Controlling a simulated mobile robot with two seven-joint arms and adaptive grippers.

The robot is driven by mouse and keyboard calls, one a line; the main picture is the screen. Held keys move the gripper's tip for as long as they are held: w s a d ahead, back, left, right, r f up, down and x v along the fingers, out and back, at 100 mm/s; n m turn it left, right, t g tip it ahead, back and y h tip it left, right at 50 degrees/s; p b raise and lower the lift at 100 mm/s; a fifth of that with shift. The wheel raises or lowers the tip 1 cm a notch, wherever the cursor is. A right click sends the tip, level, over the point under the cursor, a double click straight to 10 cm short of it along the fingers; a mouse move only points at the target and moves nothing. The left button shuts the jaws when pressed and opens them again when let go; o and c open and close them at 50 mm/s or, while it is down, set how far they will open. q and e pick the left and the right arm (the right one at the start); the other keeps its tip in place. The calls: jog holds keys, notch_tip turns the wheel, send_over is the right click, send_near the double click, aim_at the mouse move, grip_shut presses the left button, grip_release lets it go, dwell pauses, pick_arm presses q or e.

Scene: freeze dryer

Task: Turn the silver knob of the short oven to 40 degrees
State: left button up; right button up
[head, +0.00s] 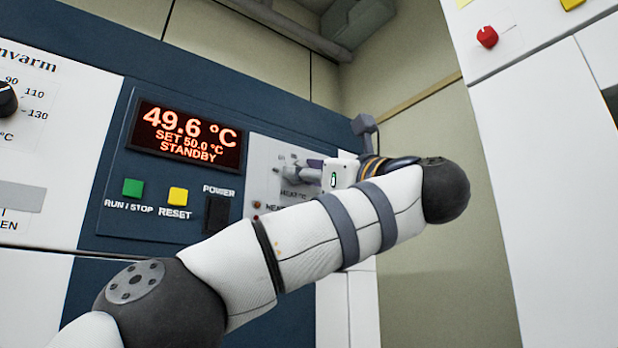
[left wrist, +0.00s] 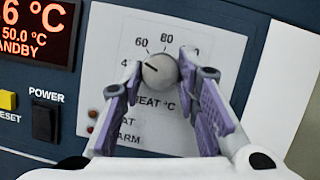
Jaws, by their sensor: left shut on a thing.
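The silver knob (left wrist: 160,71) sits on a white dial plate (left wrist: 218,47) in the left wrist view. Its dark mark points left, towards a label that starts with 4 and is partly covered by a finger. The labels 60 and 80 show above it. My left gripper (left wrist: 158,66) is shut on the knob, with one purple-padded finger on each side. In the head view my left gripper (head: 300,172) reaches the dial plate (head: 262,160) and covers most of the dial. My right gripper is in neither view.
The display (head: 188,134) reads 49.6 °C, SET 50.0 °C, STANDBY. Below it are a green button (head: 132,188), a yellow button (head: 178,196) and a black power switch (head: 215,214). Another panel with a black knob (head: 6,99) is at the left. A white cabinet with a red knob (head: 487,37) stands at the right.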

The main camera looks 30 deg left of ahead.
pick_arm(q)
jog(key=shift+w+d+r+n+g, duration=0.1)
jog(key=shift+n+g, duration=0.6)
jog(key=shift+n, duration=0.8)
jog(key=shift+n+g, duration=0.7)
jog(key=shift+n, duration=0.8)
jog(key=o, duration=1.2)
jog(key=shift+c, duration=0.2)
jog(key=v, duration=0.7)
jog(key=shift+d, duration=0.25)
